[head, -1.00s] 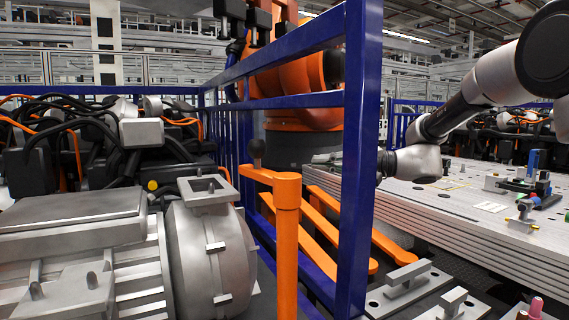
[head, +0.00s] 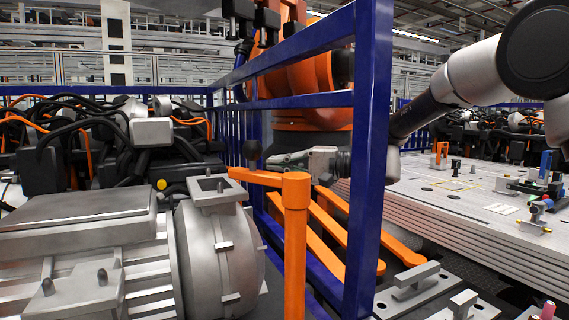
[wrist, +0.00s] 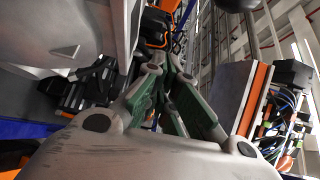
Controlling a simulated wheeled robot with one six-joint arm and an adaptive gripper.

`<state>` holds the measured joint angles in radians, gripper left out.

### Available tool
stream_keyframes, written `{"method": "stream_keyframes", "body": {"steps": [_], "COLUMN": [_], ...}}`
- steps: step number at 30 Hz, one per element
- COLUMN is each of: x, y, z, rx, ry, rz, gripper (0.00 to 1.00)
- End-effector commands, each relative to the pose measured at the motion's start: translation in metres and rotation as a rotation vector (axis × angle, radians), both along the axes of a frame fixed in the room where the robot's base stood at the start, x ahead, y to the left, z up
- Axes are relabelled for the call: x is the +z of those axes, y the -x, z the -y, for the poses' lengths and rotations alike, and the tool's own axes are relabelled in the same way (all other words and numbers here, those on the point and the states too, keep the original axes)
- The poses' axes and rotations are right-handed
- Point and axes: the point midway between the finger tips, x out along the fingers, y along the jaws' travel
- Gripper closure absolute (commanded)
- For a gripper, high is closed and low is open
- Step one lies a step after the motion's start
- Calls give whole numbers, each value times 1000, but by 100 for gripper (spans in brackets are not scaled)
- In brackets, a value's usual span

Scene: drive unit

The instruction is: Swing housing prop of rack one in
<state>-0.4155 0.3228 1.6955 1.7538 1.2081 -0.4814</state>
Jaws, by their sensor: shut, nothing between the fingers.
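In the wrist view the green-padded fingers (wrist: 168,68) are drawn together and hold nothing. The prop is not clearly seen there.
A blue frame (head: 370,150) stands between my arm and the prop. Orange bars (head: 320,235) lie behind it. A slatted table (head: 455,215) with fixtures is at right. Grey clamp blocks (head: 415,280) are at the lower right. Black cables (head: 95,120) crowd the left.

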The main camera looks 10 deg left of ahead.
Motion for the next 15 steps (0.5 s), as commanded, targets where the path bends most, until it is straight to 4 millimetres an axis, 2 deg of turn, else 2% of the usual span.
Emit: {"method": "stream_keyframes", "body": {"steps": [7,15], "x": [0,0], "y": [0,7], "z": [-1,-17], "rx": [13,232], "ry": [-1,-3], "rz": [0,1], "gripper": [100,100]}}
